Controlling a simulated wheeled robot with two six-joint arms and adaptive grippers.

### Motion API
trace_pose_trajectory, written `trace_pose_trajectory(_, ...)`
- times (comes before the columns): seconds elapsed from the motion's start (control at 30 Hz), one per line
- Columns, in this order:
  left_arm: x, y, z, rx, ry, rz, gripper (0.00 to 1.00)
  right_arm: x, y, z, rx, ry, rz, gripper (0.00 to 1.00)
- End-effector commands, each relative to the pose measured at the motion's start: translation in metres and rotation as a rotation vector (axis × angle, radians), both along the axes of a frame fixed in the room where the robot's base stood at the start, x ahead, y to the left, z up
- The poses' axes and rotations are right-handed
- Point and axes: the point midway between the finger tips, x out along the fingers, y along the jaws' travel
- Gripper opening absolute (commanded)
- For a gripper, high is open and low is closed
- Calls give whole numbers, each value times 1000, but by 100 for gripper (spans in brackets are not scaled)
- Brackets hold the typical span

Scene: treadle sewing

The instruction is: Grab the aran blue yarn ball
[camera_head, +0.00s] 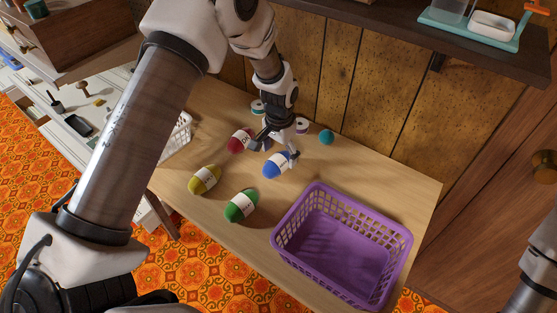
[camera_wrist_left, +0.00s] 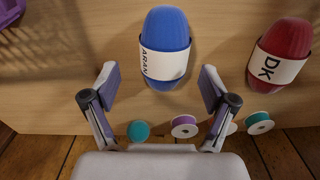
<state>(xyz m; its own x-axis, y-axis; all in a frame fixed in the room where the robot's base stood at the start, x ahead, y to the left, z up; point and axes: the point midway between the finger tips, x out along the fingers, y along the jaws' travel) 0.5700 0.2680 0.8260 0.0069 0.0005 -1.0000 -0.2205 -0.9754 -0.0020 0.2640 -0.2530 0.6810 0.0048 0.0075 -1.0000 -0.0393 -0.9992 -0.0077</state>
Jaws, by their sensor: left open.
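The aran blue yarn ball (camera_head: 274,167) lies on the wooden table, with a white label around its middle. In the left wrist view the blue ball (camera_wrist_left: 166,50) shows the word ARAN on its label. My left gripper (camera_head: 275,149) is open just behind the blue ball in the head view. In the wrist view its two fingers (camera_wrist_left: 158,86) are spread on either side of the ball's near end, and nothing is held. My right gripper is not in view; only part of my right arm shows at the right edge.
A red DK ball (camera_head: 237,143) lies close beside the left gripper. Yellow (camera_head: 203,181) and green (camera_head: 240,207) balls lie toward the front. A purple basket (camera_head: 283,230) stands at right front. Thread spools (camera_head: 302,124) and a teal ball (camera_head: 326,137) sit near the wall.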

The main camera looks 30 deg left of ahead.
Motion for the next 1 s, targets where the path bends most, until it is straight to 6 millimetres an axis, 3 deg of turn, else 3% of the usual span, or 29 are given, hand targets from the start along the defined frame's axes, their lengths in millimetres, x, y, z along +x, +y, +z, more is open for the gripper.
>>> trace_pose_trajectory(0.2, -2, 4, -36, -1, 2, 1, 85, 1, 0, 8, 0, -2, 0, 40)
trace_pose_trajectory(0.43, -1, 4, -40, 0, 0, 0, 85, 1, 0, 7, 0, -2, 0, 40)
trace_pose_trajectory(0.47, -1, 4, -40, 0, 0, 0, 78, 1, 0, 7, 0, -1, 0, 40)
trace_pose_trajectory(0.6, -1, 4, -40, 0, 0, 0, 28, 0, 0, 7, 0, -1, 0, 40)
trace_pose_trajectory(0.63, -1, 4, -40, 0, 0, 0, 24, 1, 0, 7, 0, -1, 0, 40)
trace_pose_trajectory(1.0, -1, 4, -35, 0, -1, 0, 24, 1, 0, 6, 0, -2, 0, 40)
